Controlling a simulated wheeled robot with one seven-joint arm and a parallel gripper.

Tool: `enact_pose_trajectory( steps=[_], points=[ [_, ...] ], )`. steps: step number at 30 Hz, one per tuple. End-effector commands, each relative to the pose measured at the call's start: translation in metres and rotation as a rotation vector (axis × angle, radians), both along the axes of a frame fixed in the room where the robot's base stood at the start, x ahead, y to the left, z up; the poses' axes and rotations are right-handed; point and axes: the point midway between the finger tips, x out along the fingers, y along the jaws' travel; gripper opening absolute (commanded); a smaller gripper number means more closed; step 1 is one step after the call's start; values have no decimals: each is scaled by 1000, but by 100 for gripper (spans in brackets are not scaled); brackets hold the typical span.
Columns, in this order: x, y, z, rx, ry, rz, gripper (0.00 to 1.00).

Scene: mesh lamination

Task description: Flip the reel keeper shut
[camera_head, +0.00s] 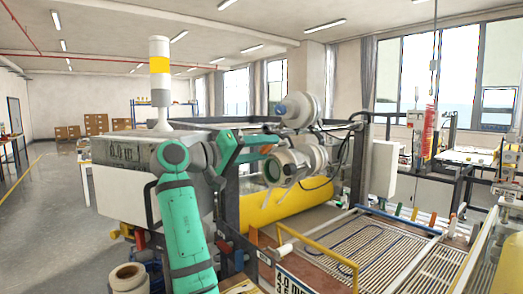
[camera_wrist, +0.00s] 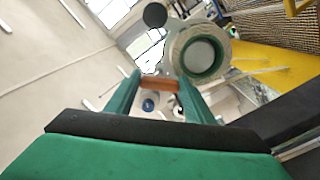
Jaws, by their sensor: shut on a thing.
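My gripper (camera_head: 266,147) reaches in from the left, beside the machine's two pale round reel ends. In the wrist view its two green fingers (camera_wrist: 158,84) are shut on a small orange-brown bar, which looks like the reel keeper (camera_wrist: 160,85). The lower reel end (camera_head: 290,166) is just right of and below my fingers in the head view. In the wrist view a round reel face with a green ring (camera_wrist: 203,56) is close by at the upper right. The keeper's hinge and its exact angle cannot be made out.
The upper reel end (camera_head: 298,109) stands above my gripper. A yellow roll (camera_head: 290,207) lies below, inside a dark frame post (camera_head: 231,195). A grey machine housing (camera_head: 125,180) with a signal lamp (camera_head: 160,75) is at the left. Open floor (camera_head: 50,215) lies further left.

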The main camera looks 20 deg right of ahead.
Motion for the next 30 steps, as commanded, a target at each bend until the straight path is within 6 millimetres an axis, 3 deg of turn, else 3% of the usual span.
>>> enact_pose_trajectory(
  steps=[18,30],
  points=[
    [-2,5,9,-191,488,4,26],
    [-2,6,9,-239,629,4,26]
  ],
)
